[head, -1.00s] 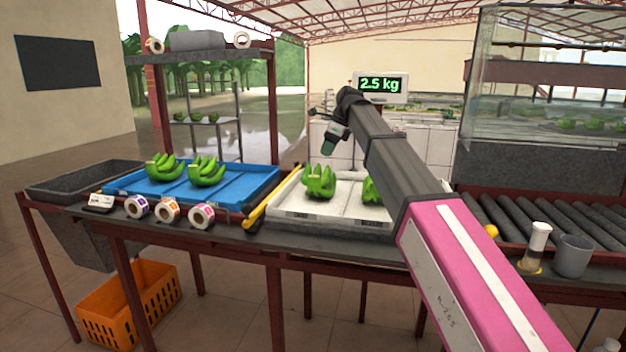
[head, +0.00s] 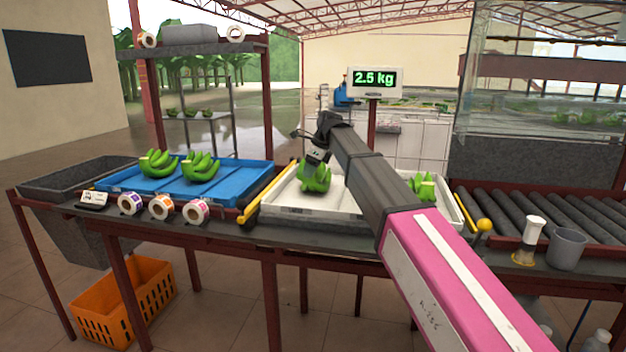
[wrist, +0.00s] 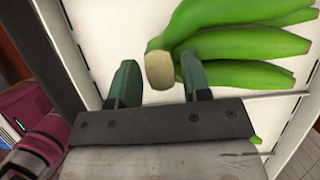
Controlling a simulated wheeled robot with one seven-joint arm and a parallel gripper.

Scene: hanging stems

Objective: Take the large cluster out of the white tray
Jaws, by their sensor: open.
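The white tray (head: 308,214) stands on the table with two green banana clusters in it. The left cluster (head: 317,183) looks the larger, though my arm partly hides the right cluster (head: 424,190). My gripper (head: 315,156) is just above the left cluster, pointing down. In the wrist view my gripper (wrist: 159,66) is open, with a green finger on each side. The cut pale crown of the cluster (wrist: 240,45) lies between and just beyond the fingertips. Its bananas spread to the right. I cannot tell whether the fingers touch it.
A blue tray (head: 235,187) with two more clusters stands left, past a yellow bar (head: 262,197). Label rolls (head: 162,207) line the front edge. A display (head: 375,81) reading 2.5 kg stands behind. Rollers (head: 540,222) and a grey cup (head: 567,250) are at right.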

